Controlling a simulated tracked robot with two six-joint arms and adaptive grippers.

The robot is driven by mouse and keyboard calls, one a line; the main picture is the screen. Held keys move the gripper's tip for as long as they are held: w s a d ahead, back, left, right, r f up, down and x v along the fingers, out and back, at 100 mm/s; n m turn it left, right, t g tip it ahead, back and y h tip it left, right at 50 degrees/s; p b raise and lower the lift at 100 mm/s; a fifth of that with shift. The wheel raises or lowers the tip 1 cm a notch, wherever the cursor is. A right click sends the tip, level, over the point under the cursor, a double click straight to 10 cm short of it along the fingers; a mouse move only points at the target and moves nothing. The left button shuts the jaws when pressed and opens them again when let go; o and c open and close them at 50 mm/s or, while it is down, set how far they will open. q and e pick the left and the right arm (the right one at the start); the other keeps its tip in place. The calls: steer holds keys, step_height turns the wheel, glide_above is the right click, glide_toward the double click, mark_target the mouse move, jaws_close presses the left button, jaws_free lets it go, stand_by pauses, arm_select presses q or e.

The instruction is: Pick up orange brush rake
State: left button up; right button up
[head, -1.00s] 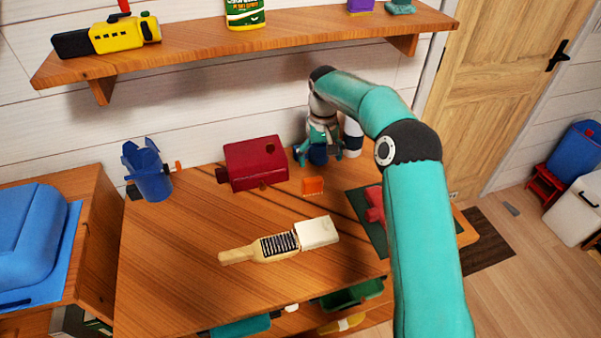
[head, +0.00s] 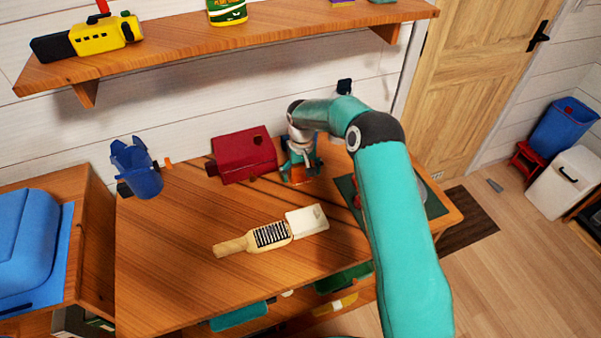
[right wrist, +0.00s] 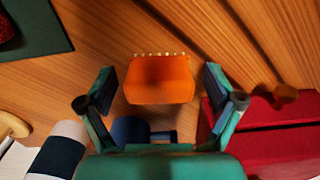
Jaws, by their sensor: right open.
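The orange brush rake (right wrist: 160,80) is a small orange block with a row of pale bristle tips along its far edge, lying on the wooden table. In the right wrist view it sits between and slightly beyond the fingertips of my right gripper (right wrist: 160,85), with a gap on each side. The fingers are apart and hold nothing. In the head view my right gripper (head: 299,168) is low over the table and hides most of the rake. My left gripper is not in view.
A dark red box (head: 240,158) stands close left of my right gripper; it also shows in the wrist view (right wrist: 265,140). A green mat (head: 428,205) lies to the right. A wooden brush (head: 255,238) and blue cup (head: 142,178) are on the table. A shelf (head: 270,38) is above.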

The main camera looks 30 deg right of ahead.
mark_target(301, 169)
steer(key=shift+f, duration=0.55)
steer(key=c, duration=1.2)
steer(key=shift+r, duration=0.15)
steer(key=shift+w+r, duration=0.1)
steer(key=shift+r, duration=0.15)
step_height(301, 169, up, 9)
steer(key=shift+r+b, duration=0.15)
steer(key=shift+b, duration=1)
